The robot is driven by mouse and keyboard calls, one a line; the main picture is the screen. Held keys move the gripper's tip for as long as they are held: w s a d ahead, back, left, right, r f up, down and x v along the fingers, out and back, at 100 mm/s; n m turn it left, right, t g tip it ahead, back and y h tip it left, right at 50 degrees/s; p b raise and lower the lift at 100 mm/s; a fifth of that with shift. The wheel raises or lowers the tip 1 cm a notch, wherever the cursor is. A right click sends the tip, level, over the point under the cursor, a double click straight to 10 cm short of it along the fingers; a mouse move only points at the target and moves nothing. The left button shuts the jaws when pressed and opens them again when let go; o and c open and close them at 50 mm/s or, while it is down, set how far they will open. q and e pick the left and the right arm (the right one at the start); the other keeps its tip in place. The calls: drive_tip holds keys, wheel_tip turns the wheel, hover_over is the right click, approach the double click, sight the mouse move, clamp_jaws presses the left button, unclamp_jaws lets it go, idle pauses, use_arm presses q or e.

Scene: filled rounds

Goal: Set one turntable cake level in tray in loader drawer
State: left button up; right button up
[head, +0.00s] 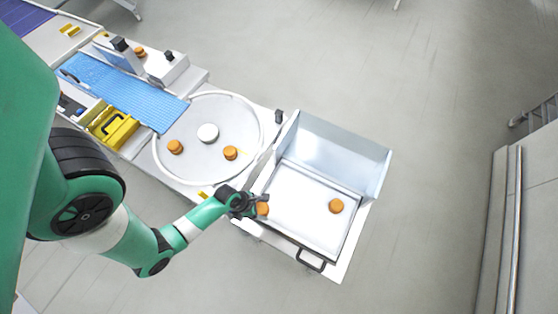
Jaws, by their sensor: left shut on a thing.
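My left gripper (243,204) is over the left side of the loader drawer, shut on a small orange-brown cake (262,209). The gripper partly hides this cake, and I cannot tell whether it touches the tray. The white tray (300,222) lies in the drawer (311,262), which has a dark handle at its front. Another cake (336,205) sits in the right part of the tray. The round white turntable (206,106) carries two cakes, one at its left (175,146) and one at its right (230,153). My right gripper is out of view.
A raised clear-and-metal cover (340,150) stands behind the tray. A white hub (208,132) is at the turntable's middle. Open floor surrounds the drawer's right side.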

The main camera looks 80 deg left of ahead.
use_arm(q)
drive_tip(key=b, duration=0.4)
approach(280, 205)
drive_tip(key=shift+w+d+f, duration=0.3)
drive_tip(key=shift+w+f, duration=0.45)
drive_tip(key=shift+w, duration=0.1)
drive_tip(key=shift+w+f, duration=0.1)
drive_tip(key=shift+w, duration=0.1)
drive_tip(key=shift+w+a+f+b, duration=0.15)
drive_tip(key=shift+f+b, duration=0.5)
drive_tip(key=shift+f, duration=1.15)
drive_tip(key=shift+f, duration=0.1)
drive_tip(key=o, duration=0.8)
drive_tip(key=shift+c, duration=0.2)
